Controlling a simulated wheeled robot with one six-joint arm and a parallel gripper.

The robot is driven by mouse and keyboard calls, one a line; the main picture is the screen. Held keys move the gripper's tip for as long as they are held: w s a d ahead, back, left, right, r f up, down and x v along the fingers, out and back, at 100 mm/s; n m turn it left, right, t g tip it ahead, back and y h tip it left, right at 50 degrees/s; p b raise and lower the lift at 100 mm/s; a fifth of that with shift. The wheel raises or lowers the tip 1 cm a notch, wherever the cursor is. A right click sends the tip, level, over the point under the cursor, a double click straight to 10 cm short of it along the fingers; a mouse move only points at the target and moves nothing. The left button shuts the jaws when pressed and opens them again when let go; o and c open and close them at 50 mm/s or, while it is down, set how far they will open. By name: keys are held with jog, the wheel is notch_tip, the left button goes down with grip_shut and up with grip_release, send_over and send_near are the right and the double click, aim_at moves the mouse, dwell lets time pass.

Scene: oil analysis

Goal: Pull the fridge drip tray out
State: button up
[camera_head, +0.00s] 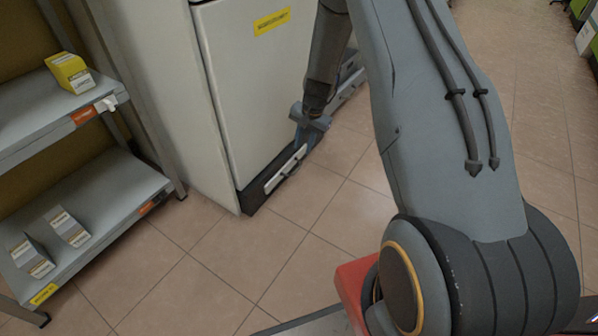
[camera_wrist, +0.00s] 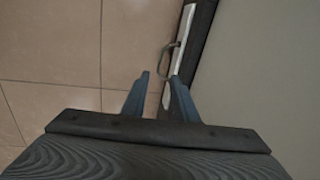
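The fridge (camera_head: 250,85) is a tall pale cabinet with a yellow label on its door. The drip tray (camera_head: 284,171) is a low white front in the dark base under the door. In the wrist view the tray front (camera_wrist: 184,35) runs along the dark fridge base. Its thin grey loop handle (camera_wrist: 171,50) sticks out over the tiles. My gripper (camera_head: 301,128) is low beside the fridge front, near the tray. In the wrist view my gripper (camera_wrist: 160,77) has its two blue fingers apart, nothing clearly between them. The handle lies just beyond the fingertips, nearer the right finger.
A grey shelf unit (camera_head: 115,190) stands left of the fridge, with a yellow box (camera_head: 70,72) on its upper shelf and grey-white boxes (camera_head: 66,226) on the lower. The tiled floor (camera_head: 330,205) in front of the fridge is clear.

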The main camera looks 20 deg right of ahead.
notch_tip(320, 180, down, 12)
jog(key=w+b, duration=0.3)
jog(key=b, duration=0.2)
jog(key=shift+f+m, duration=0.15)
jog(key=shift+m, duration=0.15)
grip_shut()
dwell(1.1)
